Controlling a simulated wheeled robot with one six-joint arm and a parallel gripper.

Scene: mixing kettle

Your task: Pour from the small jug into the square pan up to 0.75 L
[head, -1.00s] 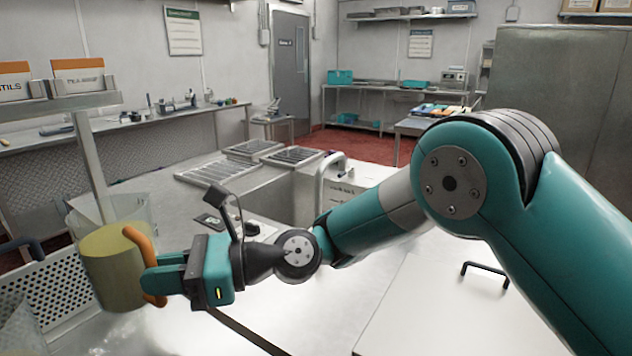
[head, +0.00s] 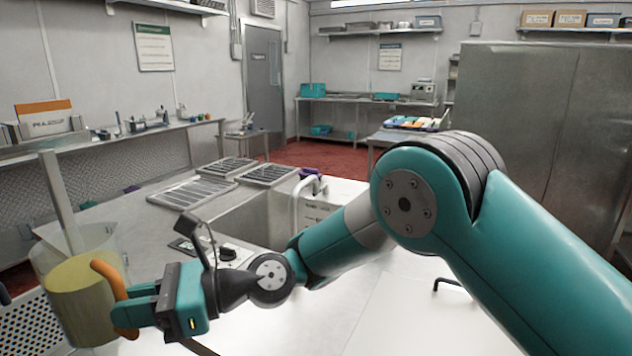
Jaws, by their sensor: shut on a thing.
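The small jug (head: 78,305) is a clear beaker-like vessel with an orange handle, holding a yellow-olive liquid. It is at the lower left of the head view. My gripper (head: 128,312) is shut on the orange handle of the jug, reaching it from the right. The jug looks about upright, with its liquid surface near level. Whether its base touches the counter cannot be told.
A perforated white basket (head: 30,325) and an upright post (head: 60,200) stand close to the jug. The steel counter (head: 125,205) has bare room behind the jug.

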